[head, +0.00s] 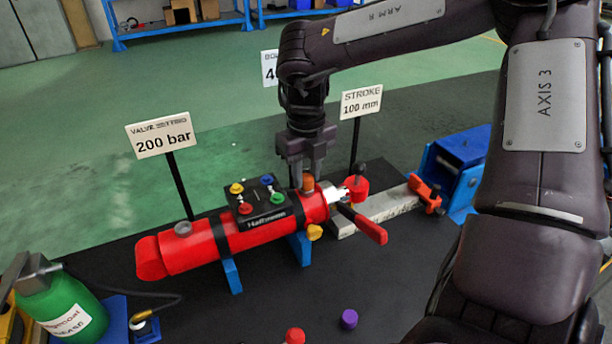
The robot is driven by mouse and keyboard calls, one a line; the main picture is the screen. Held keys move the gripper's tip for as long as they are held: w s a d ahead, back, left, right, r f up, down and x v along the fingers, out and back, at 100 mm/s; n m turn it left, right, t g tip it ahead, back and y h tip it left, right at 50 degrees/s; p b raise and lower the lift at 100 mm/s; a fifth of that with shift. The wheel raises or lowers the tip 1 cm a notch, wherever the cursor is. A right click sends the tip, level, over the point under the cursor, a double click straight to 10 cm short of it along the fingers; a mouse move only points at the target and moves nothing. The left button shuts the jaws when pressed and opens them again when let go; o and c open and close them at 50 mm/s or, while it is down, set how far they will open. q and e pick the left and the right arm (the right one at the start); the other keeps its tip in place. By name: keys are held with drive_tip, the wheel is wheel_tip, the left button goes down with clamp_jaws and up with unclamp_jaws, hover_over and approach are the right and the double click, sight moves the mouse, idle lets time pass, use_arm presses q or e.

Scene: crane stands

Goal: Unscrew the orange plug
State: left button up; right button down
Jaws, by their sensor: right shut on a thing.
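The orange plug (308,185) sits on top of the red cylinder (193,252), near its right end. My right gripper (307,178) points straight down over it, with its fingers around the plug. It is shut on the plug, and the fingers hide part of it. I cannot tell whether the plug is still seated in its port. My left gripper is not in view.
A black block with coloured knobs (262,205) is on the cylinder, left of my gripper. Signs (160,135) (361,102) stand behind. A red lever (364,224) juts out at right. A purple cap (349,319) and a red cap (295,336) are in front. A green bottle (70,310) stands front left.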

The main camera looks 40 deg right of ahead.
drive_tip(key=shift+r+n+p, duration=0.3)
drive_tip(key=shift+n+p, duration=0.35)
drive_tip(key=shift+n, duration=0.05)
drive_tip(key=shift+n+p, duration=0.35)
drive_tip(key=shift+n, duration=0.35)
drive_tip(key=shift+f+n, duration=0.25)
drive_tip(key=shift+n, duration=0.95)
drive_tip(key=shift+r+n+p, duration=0.15)
drive_tip(key=shift+n+p, duration=0.35)
drive_tip(key=shift+n, duration=0.8)
drive_tip(key=n, duration=0.2)
drive_tip(key=shift+w+n+p, duration=0.1)
drive_tip(key=shift+n+p, duration=0.2)
drive_tip(key=shift+p, duration=0.05)
